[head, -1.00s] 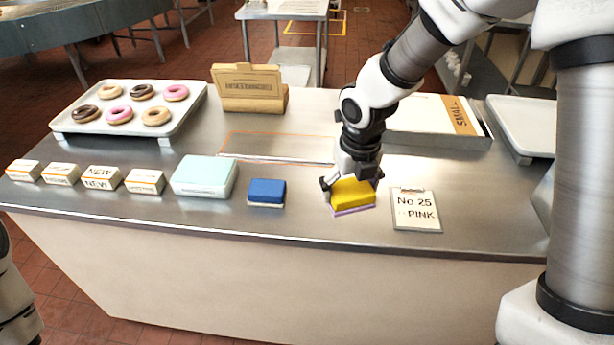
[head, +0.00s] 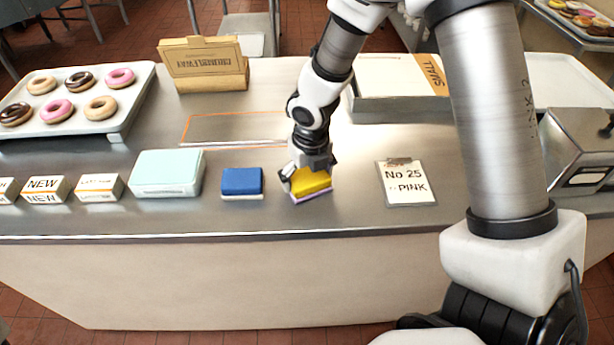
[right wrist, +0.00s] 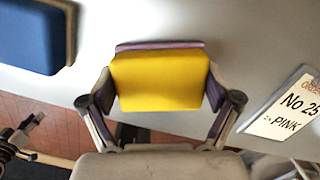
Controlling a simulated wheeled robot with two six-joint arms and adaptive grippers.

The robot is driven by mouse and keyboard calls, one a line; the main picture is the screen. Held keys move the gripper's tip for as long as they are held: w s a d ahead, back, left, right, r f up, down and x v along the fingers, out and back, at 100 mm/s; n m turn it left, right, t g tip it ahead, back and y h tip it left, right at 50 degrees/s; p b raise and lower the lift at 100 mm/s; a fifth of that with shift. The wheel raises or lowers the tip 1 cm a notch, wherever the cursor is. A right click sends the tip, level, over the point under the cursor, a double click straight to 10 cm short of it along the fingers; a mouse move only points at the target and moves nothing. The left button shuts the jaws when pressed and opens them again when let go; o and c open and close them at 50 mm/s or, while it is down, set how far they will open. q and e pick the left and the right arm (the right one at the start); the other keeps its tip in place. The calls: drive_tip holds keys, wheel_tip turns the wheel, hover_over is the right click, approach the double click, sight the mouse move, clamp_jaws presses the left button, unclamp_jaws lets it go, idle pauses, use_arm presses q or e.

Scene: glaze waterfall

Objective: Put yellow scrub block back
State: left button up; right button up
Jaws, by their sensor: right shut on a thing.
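The yellow scrub block (head: 311,181) has a purple layer underneath. It is at the counter's front part, between a blue block (head: 241,181) on its left and the "No 25 PINK" card (head: 407,183) on its right. My right gripper (head: 308,176) is shut on it from above, with a finger on either side in the right wrist view (right wrist: 162,105). The block sits slightly tilted; I cannot tell whether its underside touches the counter. A dark mechanical part at the lower left of the right wrist view may be my left gripper; its jaws are unclear.
A pale green box (head: 166,174) and small white boxes (head: 99,187) stand in the row to the left. Behind are an orange-outlined area (head: 232,129), a donut tray (head: 119,122), a cardboard box (head: 205,65) and a "SMALL" box (head: 400,78).

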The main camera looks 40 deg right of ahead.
sight(311, 180)
drive_tip(key=shift+s, duration=0.3)
drive_tip(key=o, duration=1)
drive_tip(key=shift+w+f, duration=0.1)
drive_tip(key=shift+o, duration=0.3)
drive_tip(key=shift+w+f, duration=0.1)
drive_tip(key=shift+w, duration=0.1)
drive_tip(key=shift+s, duration=0.1)
drive_tip(key=shift+r, duration=0.3)
wheel_tip(311, 180, up, 12)
drive_tip(key=s+p, duration=0.1)
drive_tip(key=p, duration=0.1)
drive_tip(key=shift+s, duration=0.2)
drive_tip(key=shift+a, duration=0.1)
